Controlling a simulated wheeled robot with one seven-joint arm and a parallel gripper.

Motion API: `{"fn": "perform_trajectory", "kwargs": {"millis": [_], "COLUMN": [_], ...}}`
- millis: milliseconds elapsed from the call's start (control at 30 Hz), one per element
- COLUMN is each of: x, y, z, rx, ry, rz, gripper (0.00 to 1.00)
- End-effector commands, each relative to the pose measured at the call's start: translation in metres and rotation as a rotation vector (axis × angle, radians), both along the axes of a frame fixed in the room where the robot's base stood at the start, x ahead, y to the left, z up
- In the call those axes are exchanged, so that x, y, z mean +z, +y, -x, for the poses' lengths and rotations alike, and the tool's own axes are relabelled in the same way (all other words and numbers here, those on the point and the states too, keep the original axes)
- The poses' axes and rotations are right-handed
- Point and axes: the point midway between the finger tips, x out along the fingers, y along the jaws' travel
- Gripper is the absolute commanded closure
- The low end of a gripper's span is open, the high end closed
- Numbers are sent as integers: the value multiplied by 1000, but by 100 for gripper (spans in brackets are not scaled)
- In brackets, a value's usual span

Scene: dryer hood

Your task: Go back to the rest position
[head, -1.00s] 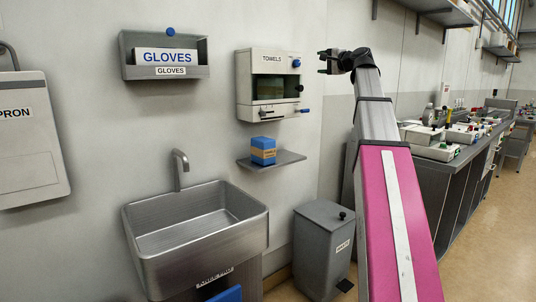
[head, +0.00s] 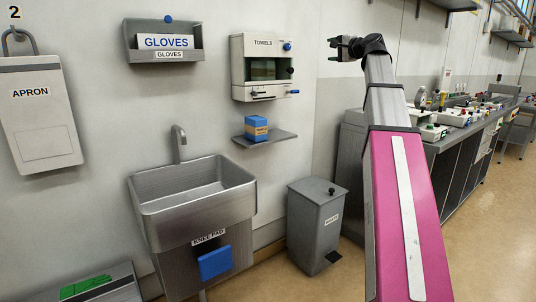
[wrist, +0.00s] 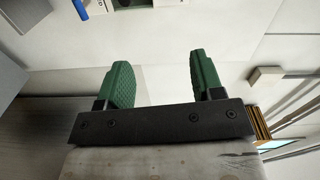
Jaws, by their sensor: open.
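My gripper (head: 338,49) is at the end of my raised arm, right of the towel dispenser in the head view. In the wrist view my gripper (wrist: 160,82) shows two green fingers spread apart with nothing between them. The gripper is open and touches nothing that I can see. The towel dispenser (head: 264,68) hangs on the wall to the left of the gripper.
A glove box holder (head: 162,42), an apron case (head: 40,115) and a steel sink (head: 190,200) line the wall. A small shelf (head: 280,137) carries a blue box. A waste bin (head: 318,220) stands on the floor. A bench (head: 460,155) runs along the right.

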Motion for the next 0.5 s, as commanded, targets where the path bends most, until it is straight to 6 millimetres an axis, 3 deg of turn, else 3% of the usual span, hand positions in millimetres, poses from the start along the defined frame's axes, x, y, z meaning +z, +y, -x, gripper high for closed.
{"fn": "perform_trajectory", "kwargs": {"millis": [267, 500], "x": [-46, -111], "y": [5, 13], "z": [-6, -12], "rx": [-3, -4], "ry": [40, 96], "rz": [57, 144], "gripper": [39, 39]}}
